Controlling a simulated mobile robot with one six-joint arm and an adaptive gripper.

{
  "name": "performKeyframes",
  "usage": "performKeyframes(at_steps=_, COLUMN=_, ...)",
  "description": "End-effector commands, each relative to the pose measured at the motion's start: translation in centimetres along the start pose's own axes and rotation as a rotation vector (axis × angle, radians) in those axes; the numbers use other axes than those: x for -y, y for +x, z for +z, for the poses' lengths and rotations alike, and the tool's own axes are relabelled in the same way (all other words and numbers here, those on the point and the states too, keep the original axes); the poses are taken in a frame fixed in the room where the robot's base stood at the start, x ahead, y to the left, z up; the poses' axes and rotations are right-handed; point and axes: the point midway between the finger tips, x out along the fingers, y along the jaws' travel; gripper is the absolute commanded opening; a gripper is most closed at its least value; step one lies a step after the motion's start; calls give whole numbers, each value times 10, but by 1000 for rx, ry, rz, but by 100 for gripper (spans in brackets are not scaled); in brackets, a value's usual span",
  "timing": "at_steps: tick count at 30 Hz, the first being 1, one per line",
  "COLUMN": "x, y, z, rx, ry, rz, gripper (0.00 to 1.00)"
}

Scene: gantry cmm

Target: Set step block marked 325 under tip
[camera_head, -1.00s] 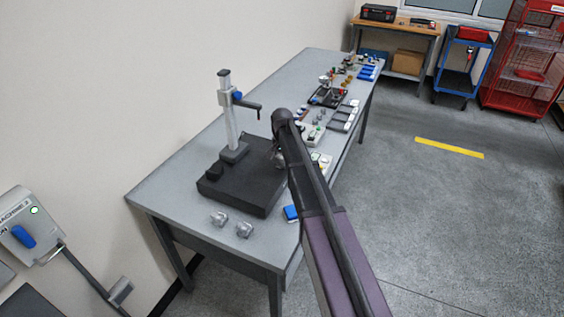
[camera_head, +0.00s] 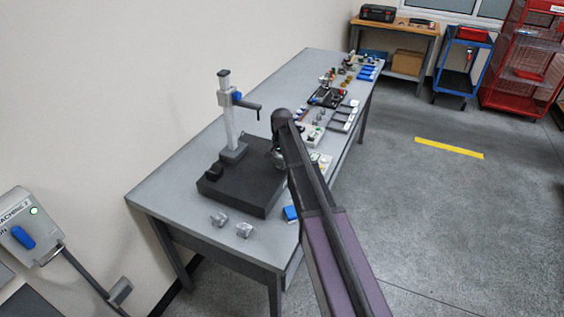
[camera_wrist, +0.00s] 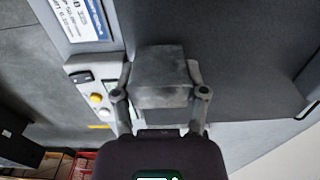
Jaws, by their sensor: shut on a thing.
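My gripper (camera_wrist: 162,100) is shut on a grey step block (camera_wrist: 162,75), one finger on each side of it. No mark can be read on the block. It is over or close to the dark plate (camera_wrist: 255,50); I cannot tell whether it touches. In the head view the dark plate (camera_head: 240,188) carries a stand (camera_head: 229,122) with a side arm ending in a downward tip (camera_head: 258,115). My gripper (camera_head: 279,158) is at the plate's right edge there, largely hidden by my arm, to the right of and below the tip in the picture.
Two small grey blocks (camera_head: 219,219) (camera_head: 244,230) lie on the table (camera_head: 168,196) in front of the plate. Trays and small parts (camera_head: 325,97) fill the table beyond.

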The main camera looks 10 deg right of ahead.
Motion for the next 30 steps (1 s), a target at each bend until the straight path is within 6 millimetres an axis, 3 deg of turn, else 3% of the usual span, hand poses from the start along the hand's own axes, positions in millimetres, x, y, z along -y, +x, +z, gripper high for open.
performKeyframes(at_steps=30, x=1, y=8, z=1, rx=0, ry=-1, rz=0, gripper=0)
